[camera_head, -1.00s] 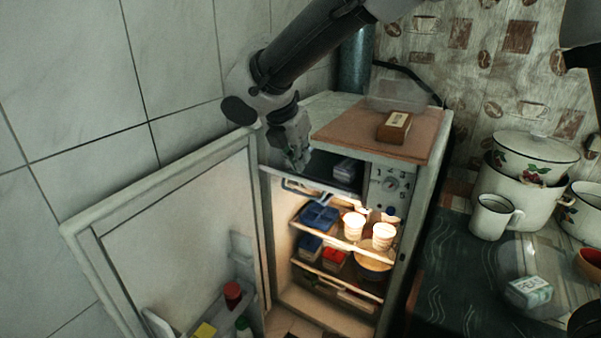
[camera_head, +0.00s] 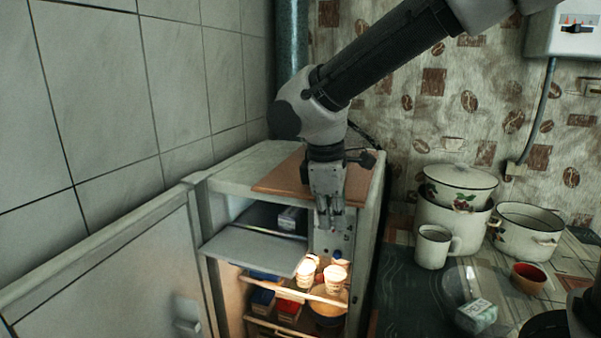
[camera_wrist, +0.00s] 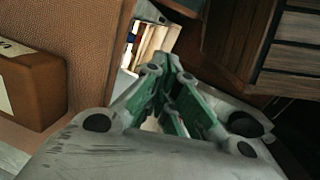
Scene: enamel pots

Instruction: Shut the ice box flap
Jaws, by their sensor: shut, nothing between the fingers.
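The ice box flap (camera_head: 255,250) is a flat grey panel at the top of the open fridge. It sticks outward and stands open, with the dark ice box (camera_head: 263,217) showing behind it and a small packet (camera_head: 291,218) inside. My gripper (camera_head: 329,226) is shut and empty. It points down in front of the dial panel (camera_head: 338,243), to the right of the flap and apart from it. In the wrist view my gripper's green-sided fingers (camera_wrist: 172,110) are drawn together; the flap cannot be made out there.
The fridge door (camera_head: 120,270) stands wide open at left. Lit shelves below hold white cups (camera_head: 333,277) and boxes. A brown board (camera_head: 285,180) lies on the fridge top; a brown box (camera_wrist: 32,88) lies on it. Enamel pots (camera_head: 450,220) and a mug (camera_head: 433,247) stand at right.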

